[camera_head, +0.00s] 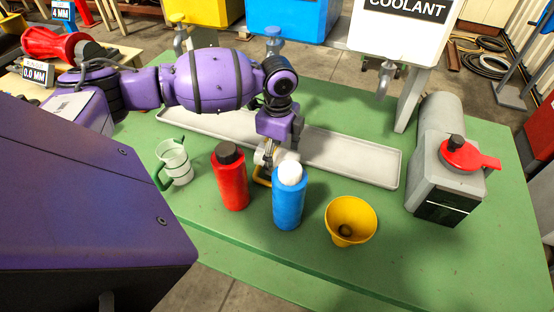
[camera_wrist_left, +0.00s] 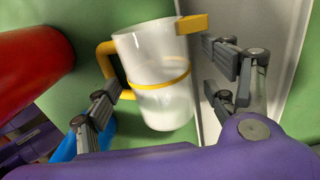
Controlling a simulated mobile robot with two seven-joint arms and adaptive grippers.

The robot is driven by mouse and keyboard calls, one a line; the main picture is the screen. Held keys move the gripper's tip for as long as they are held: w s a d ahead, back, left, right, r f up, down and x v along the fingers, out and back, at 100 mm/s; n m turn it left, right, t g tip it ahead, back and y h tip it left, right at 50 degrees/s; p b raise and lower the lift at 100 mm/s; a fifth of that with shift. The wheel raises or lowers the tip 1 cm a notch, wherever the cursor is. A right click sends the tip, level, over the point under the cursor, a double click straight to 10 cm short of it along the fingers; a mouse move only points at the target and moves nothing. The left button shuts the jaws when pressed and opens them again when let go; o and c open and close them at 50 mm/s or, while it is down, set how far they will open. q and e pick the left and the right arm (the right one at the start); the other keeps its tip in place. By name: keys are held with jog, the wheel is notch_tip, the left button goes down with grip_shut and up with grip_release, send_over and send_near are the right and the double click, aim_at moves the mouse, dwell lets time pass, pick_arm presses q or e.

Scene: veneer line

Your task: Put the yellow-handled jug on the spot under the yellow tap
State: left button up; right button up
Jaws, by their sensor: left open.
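The yellow-handled jug (camera_wrist_left: 160,105) is a translucent whitish cup with a yellow band, handle and spout. In the head view, only its yellow handle (camera_head: 262,181) shows clearly, behind the blue bottle and under my gripper. My left gripper (camera_head: 268,156) is open, reaching down at the jug. In the left wrist view, the jug is between its spread fingers (camera_wrist_left: 163,72); the left finger is close to the handle, and contact is unclear. The yellow tank (camera_head: 205,10) has a tap (camera_head: 180,37) at the back left. The spot under it is hidden by my arm. My right gripper is not in view.
A long pale tray (camera_head: 350,162) runs along the green table. A green-handled jug (camera_head: 175,163), red bottle (camera_head: 230,180), blue bottle (camera_head: 288,203) and yellow funnel (camera_head: 351,219) stand in front. A grey machine (camera_head: 440,175) is at right. Blue (camera_head: 295,15) and white coolant (camera_head: 405,35) tanks stand behind.

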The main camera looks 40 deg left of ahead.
pick_arm(q)
jog(key=shift+f, duration=0.15)
jog(key=c, duration=1.4)
